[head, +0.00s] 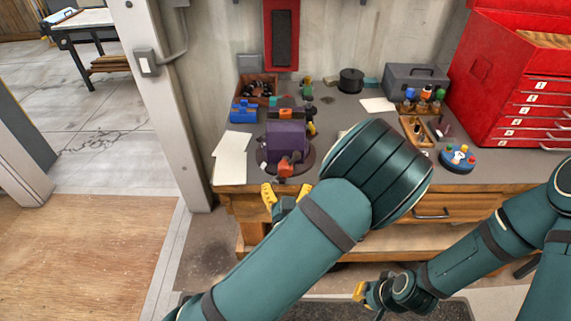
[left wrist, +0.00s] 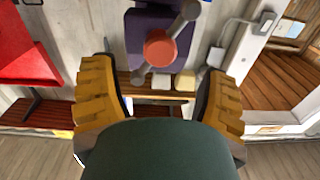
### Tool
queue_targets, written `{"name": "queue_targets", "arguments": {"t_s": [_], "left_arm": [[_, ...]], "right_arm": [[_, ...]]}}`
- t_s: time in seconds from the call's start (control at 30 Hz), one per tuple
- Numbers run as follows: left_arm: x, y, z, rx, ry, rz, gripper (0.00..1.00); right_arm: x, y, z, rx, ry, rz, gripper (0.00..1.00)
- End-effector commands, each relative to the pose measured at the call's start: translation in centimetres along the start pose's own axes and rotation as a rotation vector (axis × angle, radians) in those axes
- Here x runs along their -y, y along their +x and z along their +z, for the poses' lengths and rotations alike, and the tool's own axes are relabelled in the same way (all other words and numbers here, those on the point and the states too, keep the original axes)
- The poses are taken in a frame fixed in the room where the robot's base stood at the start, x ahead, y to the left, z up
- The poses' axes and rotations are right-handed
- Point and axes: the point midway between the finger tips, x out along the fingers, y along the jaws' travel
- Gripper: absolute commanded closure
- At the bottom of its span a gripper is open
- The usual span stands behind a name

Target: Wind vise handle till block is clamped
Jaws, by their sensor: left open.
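The purple vise (head: 287,143) stands on the workbench, with a red hub (head: 286,168) on its near face. In the left wrist view the vise (left wrist: 143,37) shows its red hub (left wrist: 160,47) and a grey handle bar (left wrist: 187,14) running diagonally through it. An orange block (head: 286,113) shows at the top of the vise; whether the jaws touch it I cannot tell. My left gripper (head: 284,194) is open and empty just in front of the handle, its yellow fingers (left wrist: 158,88) spread wide on either side. My right gripper (head: 366,292) is low, away from the bench.
White papers (head: 231,158) lie left of the vise. A blue box (head: 243,111), a crate (head: 257,84) and small figures stand behind it. A grey toolbox (head: 416,78) and red drawer cabinet (head: 520,85) stand at the right. A post (head: 165,90) rises at the left.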

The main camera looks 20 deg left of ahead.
Motion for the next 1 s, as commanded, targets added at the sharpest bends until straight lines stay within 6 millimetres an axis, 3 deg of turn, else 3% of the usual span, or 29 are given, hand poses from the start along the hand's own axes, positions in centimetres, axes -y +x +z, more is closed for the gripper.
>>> {"name": "queue_targets", "arguments": {"t_s": [0.2, 0.4, 0.6, 0.87, 0.9, 1.0], "left_arm": [[0.0, 4.3, -0.1, -0.001, -0.002, -0.001, 0.25], [0.0, 7.1, 0.0, 0.001, 0.0, 0.0, 0.25], [0.0, 8.3, 0.0, 0.001, 0.0, 0.0, 0.25], [0.0, 8.4, 0.0, 0.002, 0.0, 0.001, 0.25], [0.0, 8.4, 0.0, 0.002, 0.0, 0.001, 0.28], [0.0, 8.4, 0.0, 0.002, 0.0, 0.001, 0.63]], "right_arm": [[0.2, -0.7, -0.1, 0.0, 0.0, -0.001, 1.0], [0.3, -1.0, -0.1, 0.001, 0.0, -0.002, 1.0], [0.3, -1.1, -0.1, 0.001, 0.0, -0.002, 1.0], [0.3, -1.1, -0.1, 0.001, 0.0, -0.002, 1.0], [0.3, -1.1, -0.1, 0.001, 0.0, -0.002, 1.0], [0.3, -1.1, -0.1, 0.0, 0.0, -0.002, 1.0]]}}
